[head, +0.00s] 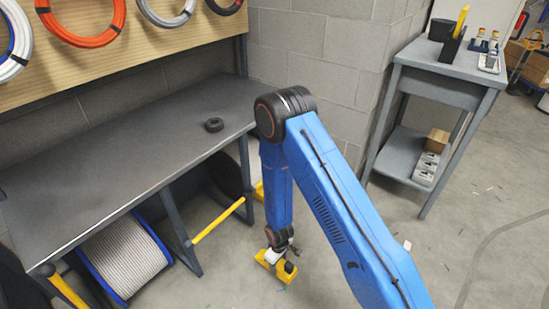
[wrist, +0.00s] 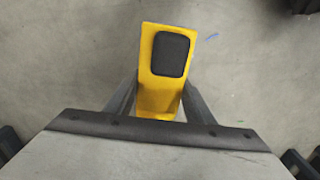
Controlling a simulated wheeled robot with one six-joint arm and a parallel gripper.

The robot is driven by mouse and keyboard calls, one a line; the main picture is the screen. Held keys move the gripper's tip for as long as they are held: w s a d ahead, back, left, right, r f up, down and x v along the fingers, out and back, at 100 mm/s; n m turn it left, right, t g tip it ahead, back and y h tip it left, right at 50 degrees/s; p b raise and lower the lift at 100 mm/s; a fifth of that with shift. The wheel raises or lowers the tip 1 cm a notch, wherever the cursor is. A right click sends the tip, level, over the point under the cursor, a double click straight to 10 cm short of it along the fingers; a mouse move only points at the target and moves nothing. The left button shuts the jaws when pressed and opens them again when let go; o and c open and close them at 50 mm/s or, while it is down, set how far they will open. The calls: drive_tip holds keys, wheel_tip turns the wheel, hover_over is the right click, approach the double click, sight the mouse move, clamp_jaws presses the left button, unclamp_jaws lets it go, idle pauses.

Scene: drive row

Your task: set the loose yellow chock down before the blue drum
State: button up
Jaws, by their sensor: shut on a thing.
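The yellow chock (head: 286,273) is between the fingers of my gripper (head: 276,253), low near the floor, right of the bench. Whether it touches the floor I cannot tell. In the wrist view the chock (wrist: 157,98) shows a dark pad on its face, and my gripper (wrist: 158,107) is shut on its sides. The blue drum (head: 153,236), wound with pale grey cable, lies on its side under the bench at lower left. The chock is to its right, well apart from it.
A dark-topped bench (head: 120,150) with a small black ring (head: 213,125) stands above the drum. A yellow bar (head: 218,220) runs near the bench legs. Another drum (head: 228,174), partly hidden, sits behind it. A grey trolley (head: 455,62) stands right. Open floor lies around my gripper.

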drive_tip(key=w+d+r+m, duration=0.3)
drive_tip(key=w+d+r, duration=0.2)
drive_tip(key=d, duration=0.4)
drive_tip(key=w+d+r+m, duration=0.3)
drive_tip(key=w+d+r, duration=0.3)
drive_tip(key=w+d, duration=0.2)
drive_tip(key=w+d+r+m, duration=0.4)
drive_tip(key=w+d+r, duration=0.1)
drive_tip(key=d, duration=0.4)
drive_tip(key=shift+w+d+r, duration=0.35)
drive_tip(key=shift+w+d, duration=0.05)
drive_tip(key=shift+w, duration=0.5)
